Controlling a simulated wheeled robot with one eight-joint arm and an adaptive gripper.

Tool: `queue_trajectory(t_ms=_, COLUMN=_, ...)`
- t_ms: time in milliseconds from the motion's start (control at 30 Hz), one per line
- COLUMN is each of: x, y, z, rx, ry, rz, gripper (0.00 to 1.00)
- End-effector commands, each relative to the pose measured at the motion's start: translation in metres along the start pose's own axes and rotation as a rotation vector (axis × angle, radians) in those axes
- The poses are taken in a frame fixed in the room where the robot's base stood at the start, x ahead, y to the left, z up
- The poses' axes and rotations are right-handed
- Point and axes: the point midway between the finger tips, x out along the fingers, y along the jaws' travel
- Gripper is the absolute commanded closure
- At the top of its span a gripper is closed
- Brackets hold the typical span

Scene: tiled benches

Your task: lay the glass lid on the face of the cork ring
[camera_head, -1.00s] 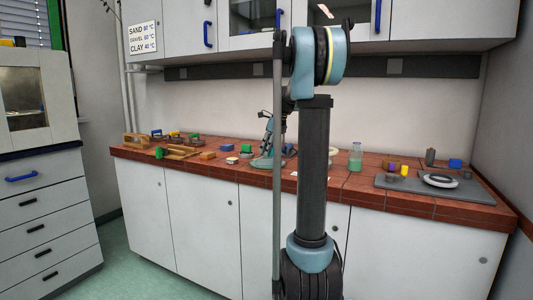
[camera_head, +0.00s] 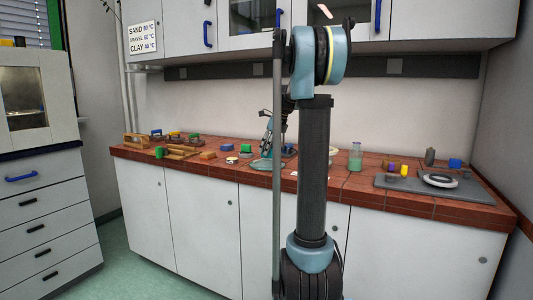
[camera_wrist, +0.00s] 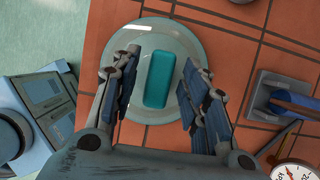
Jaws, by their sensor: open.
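The glass lid (camera_wrist: 185,38) is a clear round disc with a teal block-shaped handle (camera_wrist: 158,80). It lies flat on the red tiles and also shows at the bench's front edge in the head view (camera_head: 262,165). My gripper (camera_wrist: 160,70) is open, with one finger on each side of the handle and a gap on both sides. In the head view my gripper (camera_head: 267,145) is over the lid, partly hidden by my arm. A pale ring-like thing (camera_head: 332,151) is half hidden behind my arm; I cannot tell whether it is the cork ring.
A grey board (camera_head: 400,185) at the right carries a dark-and-white ring (camera_head: 439,181). A green bottle (camera_head: 355,157) stands behind it to the left. A dial (camera_wrist: 292,172) is at the lower right.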

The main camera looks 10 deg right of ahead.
Motion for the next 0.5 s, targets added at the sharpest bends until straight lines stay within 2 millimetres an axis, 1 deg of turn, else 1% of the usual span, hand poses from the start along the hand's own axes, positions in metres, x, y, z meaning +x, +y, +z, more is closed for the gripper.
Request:
queue_trajectory(t_ms=300, x=-0.060, y=0.001, z=0.000, rx=0.001, ry=0.000, rz=0.001, gripper=0.59)
queue_trajectory(t_ms=500, x=-0.091, y=0.000, z=0.000, rx=0.000, ry=0.000, rz=0.000, gripper=0.59)
